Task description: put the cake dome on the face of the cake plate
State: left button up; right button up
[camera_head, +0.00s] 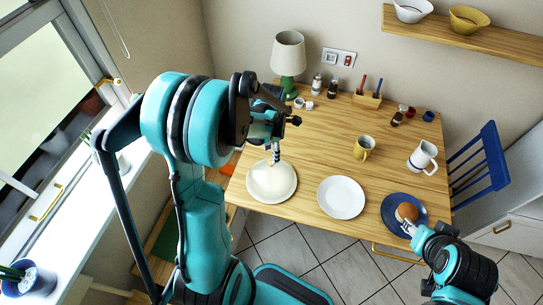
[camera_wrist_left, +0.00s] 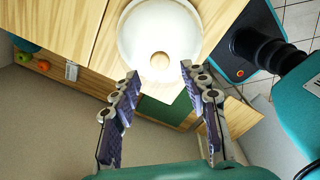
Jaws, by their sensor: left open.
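The pale cake dome (camera_head: 266,184) sits near the table's front left edge. In the left wrist view the dome (camera_wrist_left: 135,35) shows a round wooden knob (camera_wrist_left: 160,60) on top. My left gripper (camera_head: 275,155) is open above the dome; in the wrist view its fingers (camera_wrist_left: 163,85) are spread, with the knob beyond the tips and nothing between them. A bare white plate (camera_head: 341,197) lies to the right of the dome. A blue plate (camera_head: 389,220) farther right holds a round brown item (camera_head: 406,211). My right gripper (camera_head: 407,228) is close beside that item; whether they touch is unclear. Which plate is the cake plate is unclear.
A yellow mug (camera_head: 363,148) and a white jug (camera_head: 422,157) stand behind the plates. A green lamp (camera_head: 289,55), shakers and a pen holder (camera_head: 367,98) line the back. A blue chair (camera_head: 482,160) is at the right.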

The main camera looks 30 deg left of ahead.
pick_arm(q)
jog(key=s+d+r+m+t+p, duration=0.1)
jog(key=s+d+r+m+t, duration=0.2)
jog(key=r+m, duration=0.65)
jog(key=s+d+r+m+t, duration=0.4)
jog(key=s+d+r+m, duration=0.2)
jog(key=m, duration=1.3)
jog(key=shift+s+d+r, duration=0.2)
jog(key=shift+s+d, duration=0.6)
jog(key=shift+s, duration=0.2)
jog(key=shift+m, duration=0.25)
notch_tip(320, 180, down, 8)
jog(key=b, duration=0.7)
jog(key=shift+r+b, duration=0.15)
jog(key=shift+b, duration=0.2)
